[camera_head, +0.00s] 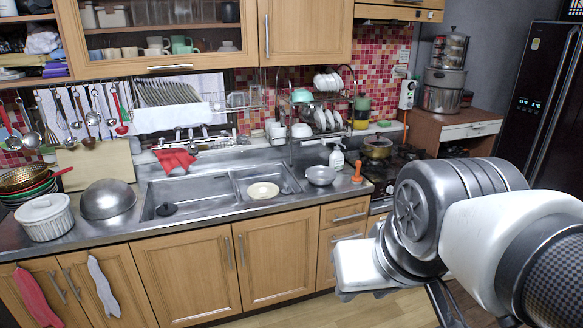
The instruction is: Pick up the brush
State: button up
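A small orange object (357,172) stands upright near the right end of the counter, beside a metal bowl. It may be the brush, but it is too small to be sure. Several utensils with long handles hang from the rail at the far left, and I cannot make out a brush among them. My gripper (442,304) is at the lower right, in front of the cabinets and well apart from the orange object. Its fingers are mostly hidden or cut off by the frame's bottom edge, so its opening does not show.
The steel counter holds a sink (190,192), a cream bowl (263,190), a metal bowl (321,176), an upturned steel bowl (108,199) and a white ribbed pot (45,217). A spray bottle (336,157) stands behind the orange object. A stove (400,168) is to its right. Floor shows below.

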aim_at(356, 180)
jog(key=i+l+u, duration=0.15)
jog(key=i+l, duration=0.65)
jog(key=i, duration=0.15)
jog(key=i+l+u, duration=0.15)
jog(key=i+l, duration=0.8)
jog(key=i+l+u, duration=0.15)
jog(key=i+l, duration=0.7)
jog(key=l, duration=0.15)
